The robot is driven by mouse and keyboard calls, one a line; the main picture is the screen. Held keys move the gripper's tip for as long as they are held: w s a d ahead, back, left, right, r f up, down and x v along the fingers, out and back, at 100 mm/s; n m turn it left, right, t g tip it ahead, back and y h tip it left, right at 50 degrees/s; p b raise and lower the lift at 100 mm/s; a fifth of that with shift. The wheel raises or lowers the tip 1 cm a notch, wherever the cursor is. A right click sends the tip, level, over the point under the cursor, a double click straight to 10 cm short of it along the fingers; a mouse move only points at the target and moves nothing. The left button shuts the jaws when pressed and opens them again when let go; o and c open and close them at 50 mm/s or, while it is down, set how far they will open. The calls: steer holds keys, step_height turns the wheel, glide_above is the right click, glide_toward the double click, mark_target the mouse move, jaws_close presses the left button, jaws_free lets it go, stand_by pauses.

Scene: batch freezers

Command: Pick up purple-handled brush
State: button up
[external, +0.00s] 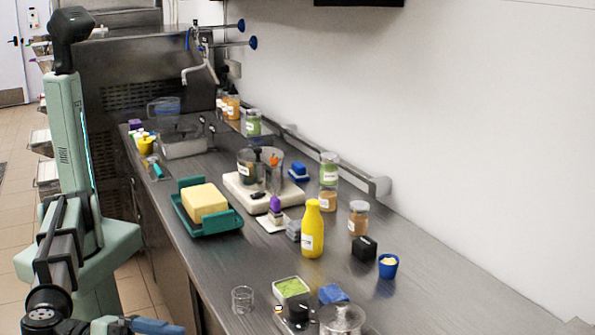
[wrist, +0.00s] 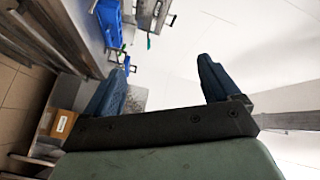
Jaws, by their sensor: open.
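A small item with an upright purple handle (external: 275,204), which looks like the purple-handled brush, stands on a white card on the steel counter. It is right of the green tray with the yellow block and left of the yellow bottle. My gripper (wrist: 162,72) is open and empty in the wrist view, with its blue fingers wide apart. In the external view, blue finger parts of my gripper (external: 156,327) show at the bottom edge, left of the counter front and well away from the brush. The brush is not recognisable in the wrist view.
The green tray (external: 217,232) lies near the counter's front edge. A yellow bottle (external: 312,232), a white board (external: 238,192) with containers, jars (external: 358,219) and a blue cup (external: 388,267) crowd the counter. Bare counter lies at the front right.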

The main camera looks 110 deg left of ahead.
step_height(320, 180, up, 8)
steer(key=t+y, duration=0.1)
steer(key=w+a+r+n+y, duration=0.1)
steer(key=a+y, duration=0.1)
steer(key=a, duration=0.6)
steer(key=w+a+f+n+g+y, duration=0.1)
steer(key=a+f, duration=0.1)
steer(key=a, duration=0.4)
steer(key=w+a+f+n+g+y, duration=0.1)
steer(key=w+a+f, duration=0.1)
steer(key=a, duration=0.3)
steer(key=n+g+h, duration=0.4)
steer(key=n+g, duration=0.9)
steer(key=n, duration=0.4)
glide_above(278, 212)
steer(key=s+d, duration=0.2)
steer(key=s, duration=0.3)
step_height(278, 212, down, 12)
steer(key=shift+d+x, duration=0.1)
steer(key=shift+x, duration=3.3)
steer(key=shift+d+x, duration=0.15)
steer(key=shift+x, duration=3.25)
steer(key=shift+w, duration=0.1)
